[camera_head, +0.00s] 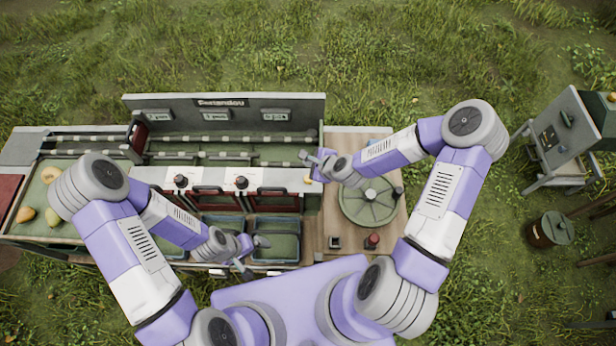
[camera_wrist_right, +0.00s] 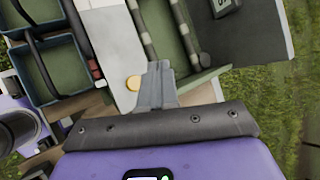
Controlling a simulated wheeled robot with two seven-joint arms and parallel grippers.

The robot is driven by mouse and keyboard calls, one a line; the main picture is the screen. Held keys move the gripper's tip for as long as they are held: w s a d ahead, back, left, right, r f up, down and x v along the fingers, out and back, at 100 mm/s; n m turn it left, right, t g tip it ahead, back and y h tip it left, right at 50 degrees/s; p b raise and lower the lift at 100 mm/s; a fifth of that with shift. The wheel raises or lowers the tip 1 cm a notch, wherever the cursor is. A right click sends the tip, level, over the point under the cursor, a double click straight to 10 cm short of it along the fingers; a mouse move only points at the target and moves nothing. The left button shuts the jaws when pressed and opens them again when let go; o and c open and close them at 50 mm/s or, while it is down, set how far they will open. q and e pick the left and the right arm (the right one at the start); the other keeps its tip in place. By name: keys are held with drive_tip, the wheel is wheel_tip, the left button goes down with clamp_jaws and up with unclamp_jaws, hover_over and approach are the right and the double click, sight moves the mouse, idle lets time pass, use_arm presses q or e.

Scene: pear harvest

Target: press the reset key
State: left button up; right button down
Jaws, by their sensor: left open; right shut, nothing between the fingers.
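A small round yellow-orange button (camera_wrist_right: 133,83) sits on a pale strip in the right wrist view. It also shows as an orange spot (camera_head: 308,180) at the right end of the sorting bench in the head view. I see no readable label, so I cannot confirm that it is the reset key. My right gripper (camera_head: 306,156) is shut and empty, close to the button. In the right wrist view its fingertips (camera_wrist_right: 160,68) are just right of the button; contact cannot be told. My left gripper (camera_head: 256,256) is open and empty over the front bins.
A dark back panel (camera_head: 222,103) carries small displays. Green bins (camera_head: 275,225) line the front. A round green turntable (camera_head: 368,203) and small dark items stand on the wooden top (camera_head: 318,225). Pears (camera_head: 52,217) lie at left. A stand (camera_head: 562,130) and barrel (camera_head: 549,230) are at right.

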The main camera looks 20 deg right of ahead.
wheel_tip(320, 180, down, 7)
drive_tip(key=b, duration=0.5)
drive_tip(key=shift+f+b, duration=0.65)
idle(1.3)
drive_tip(key=shift+f+b, duration=0.4)
drive_tip(key=shift+b, duration=0.1)
drive_tip(key=shift+f+b, duration=0.45)
drive_tip(key=shift+f, duration=0.05)
idle(0.4)
drive_tip(key=shift+r, duration=0.2)
drive_tip(key=shift+s+r+p, duration=0.1)
drive_tip(key=shift+r+p, duration=0.55)
drive_tip(key=shift+r, duration=0.1)
